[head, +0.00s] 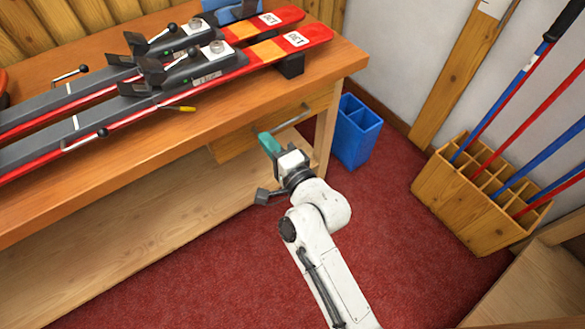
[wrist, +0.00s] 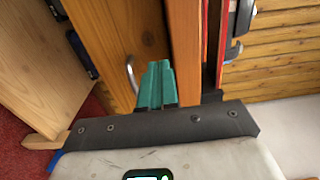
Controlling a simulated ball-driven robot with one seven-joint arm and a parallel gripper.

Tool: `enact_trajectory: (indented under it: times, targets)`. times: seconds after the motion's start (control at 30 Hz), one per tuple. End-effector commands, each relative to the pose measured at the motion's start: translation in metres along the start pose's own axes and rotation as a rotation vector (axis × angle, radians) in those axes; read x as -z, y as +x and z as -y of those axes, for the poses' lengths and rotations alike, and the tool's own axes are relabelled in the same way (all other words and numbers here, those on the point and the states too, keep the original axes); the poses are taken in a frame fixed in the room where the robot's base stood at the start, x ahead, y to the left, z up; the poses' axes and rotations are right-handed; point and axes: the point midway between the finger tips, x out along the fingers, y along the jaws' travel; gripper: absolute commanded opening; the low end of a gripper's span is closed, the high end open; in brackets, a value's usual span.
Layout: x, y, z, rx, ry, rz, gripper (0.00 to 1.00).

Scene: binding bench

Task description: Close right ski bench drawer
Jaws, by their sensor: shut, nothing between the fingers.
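The wooden ski bench (head: 150,140) has a drawer (head: 238,140) under the right end of its top. The drawer carries a thin metal handle (head: 295,117). I cannot tell exactly how far the drawer stands out. My gripper (head: 268,144) has teal fingers, shut and empty, just in front of the drawer near the handle, hiding part of the front. In the wrist view the fingertips (wrist: 155,68) point at the wooden drawer front (wrist: 125,25), close beside the curved handle (wrist: 131,74). I cannot tell whether they touch.
Two red skis (head: 225,60) lie clamped on the bench top. A blue divided bin (head: 358,140) stands on the floor right of the bench. A wooden rack (head: 470,205) with several poles stands further right. Open red carpet (head: 400,255) lies between.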

Motion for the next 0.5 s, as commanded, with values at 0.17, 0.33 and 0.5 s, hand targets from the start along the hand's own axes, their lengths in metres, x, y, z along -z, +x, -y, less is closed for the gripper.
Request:
enact_trajectory:
  times: [0.17, 0.33, 0.5]
  targets:
    - [0.0, -0.027, -0.002, -0.001, 0.004, -0.002, 0.0]
    - [-0.001, -0.055, -0.002, 0.0, 0.004, -0.001, 0.0]
    - [0.0, -0.075, -0.001, 0.0, 0.002, -0.001, 0.0]
